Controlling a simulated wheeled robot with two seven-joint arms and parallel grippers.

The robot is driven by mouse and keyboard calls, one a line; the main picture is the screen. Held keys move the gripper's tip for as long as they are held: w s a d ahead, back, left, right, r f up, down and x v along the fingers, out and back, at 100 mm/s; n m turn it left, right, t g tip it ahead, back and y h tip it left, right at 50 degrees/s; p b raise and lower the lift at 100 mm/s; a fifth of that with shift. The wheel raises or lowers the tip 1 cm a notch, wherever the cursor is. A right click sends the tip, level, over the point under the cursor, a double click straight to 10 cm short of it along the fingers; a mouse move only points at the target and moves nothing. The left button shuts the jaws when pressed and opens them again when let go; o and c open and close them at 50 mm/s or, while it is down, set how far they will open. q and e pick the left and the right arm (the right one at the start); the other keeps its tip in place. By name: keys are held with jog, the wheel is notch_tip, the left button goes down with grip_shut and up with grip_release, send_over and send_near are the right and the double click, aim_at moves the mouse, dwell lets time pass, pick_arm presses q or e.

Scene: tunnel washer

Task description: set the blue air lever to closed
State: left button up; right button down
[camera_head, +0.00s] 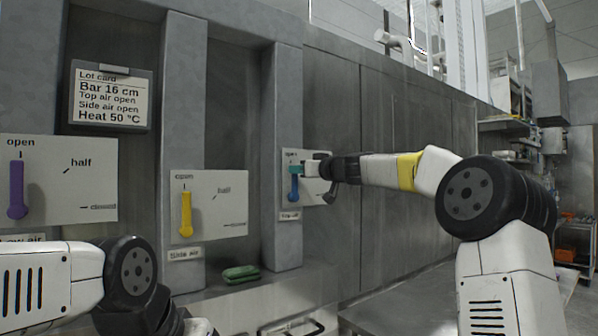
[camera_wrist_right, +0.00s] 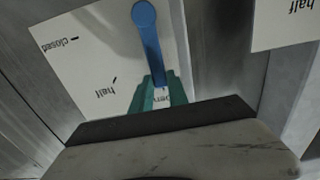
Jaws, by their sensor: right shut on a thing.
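The blue air lever (camera_head: 294,189) is on a white plate (camera_head: 317,190) on the right-hand pillar. Its round end is at the bottom and its arm points up to the "open" mark. In the right wrist view the lever (camera_wrist_right: 149,32) shows with its round end at the top. My right gripper (camera_head: 296,169) is shut on the lever's free end, by the "open" label; its teal fingertips (camera_wrist_right: 158,94) flank the lever in the wrist view. The "half" and "closed" marks on the plate are clear of the lever. My left arm shows at the lower left, but its gripper is out of view.
A yellow lever (camera_head: 186,214) and a purple lever (camera_head: 16,190) stand at "open" on plates to the left. A lot card (camera_head: 110,96) hangs above. A green object (camera_head: 241,273) lies on the ledge below. Flat metal wall (camera_head: 400,130) extends right of the blue lever.

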jog(key=shift+w+d, duration=0.1)
jog(key=shift+d, duration=0.05)
jog(key=w+d+f+m, duration=0.5)
jog(key=f+m, duration=0.4)
jog(key=m, duration=0.9)
jog(key=shift+d, duration=0.9)
jog(key=c, duration=1.3)
grip_release()
